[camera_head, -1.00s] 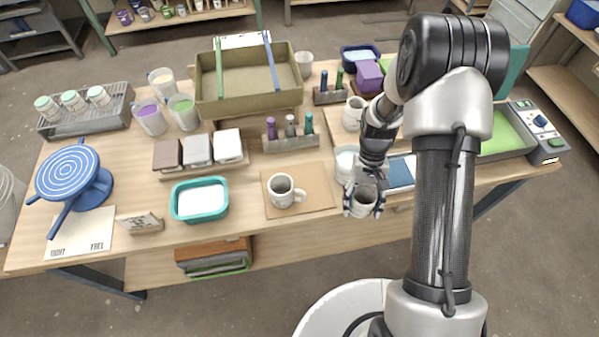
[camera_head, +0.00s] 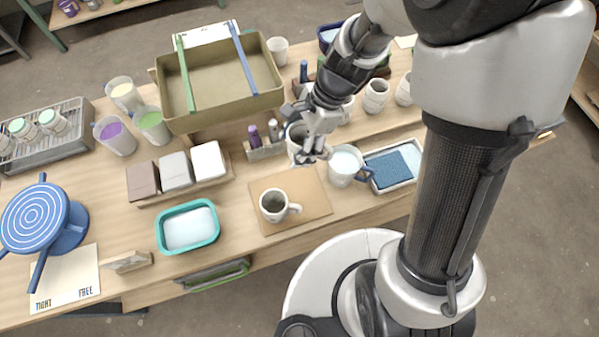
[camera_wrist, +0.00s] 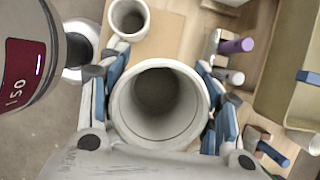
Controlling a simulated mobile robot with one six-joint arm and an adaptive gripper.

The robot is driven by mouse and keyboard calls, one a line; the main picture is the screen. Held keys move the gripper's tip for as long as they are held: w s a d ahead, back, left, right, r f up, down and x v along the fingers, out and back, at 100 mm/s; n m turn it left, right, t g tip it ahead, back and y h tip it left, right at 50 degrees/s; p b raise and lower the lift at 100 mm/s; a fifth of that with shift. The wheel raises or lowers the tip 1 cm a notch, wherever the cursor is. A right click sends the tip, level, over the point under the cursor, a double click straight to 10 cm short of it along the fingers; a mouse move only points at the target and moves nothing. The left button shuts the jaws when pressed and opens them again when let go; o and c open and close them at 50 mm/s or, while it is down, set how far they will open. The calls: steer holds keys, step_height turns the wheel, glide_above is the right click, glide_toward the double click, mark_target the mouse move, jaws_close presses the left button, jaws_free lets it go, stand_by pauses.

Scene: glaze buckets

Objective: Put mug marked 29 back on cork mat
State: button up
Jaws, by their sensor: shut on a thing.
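My gripper (camera_head: 310,150) is shut on a grey-white mug (camera_head: 297,140), held in the air near the far right part of the cork mat (camera_head: 316,203). In the wrist view the held mug (camera_wrist: 158,103) is seen from above, open and empty, with blue-padded fingers on both sides of its wall. Another mug (camera_head: 273,206), with its handle to the right, stands on the left part of the cork mat; it also shows in the wrist view (camera_wrist: 128,18). No number is readable on either mug.
A white pitcher with a blue handle (camera_head: 345,164) stands right of the mat, beside a tray with a blue pad (camera_head: 393,166). Upright-handled tools (camera_head: 264,146) stand behind the mat. A teal basin (camera_head: 188,227) is to its left. The mat's right part is bare.

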step_height(320, 180, down, 17)
steer(key=b, duration=0.6)
steer(key=shift+b, duration=0.4)
steer(key=shift+f, duration=0.1)
steer(key=shift+f, duration=0.15)
steer(key=o, duration=1.3)
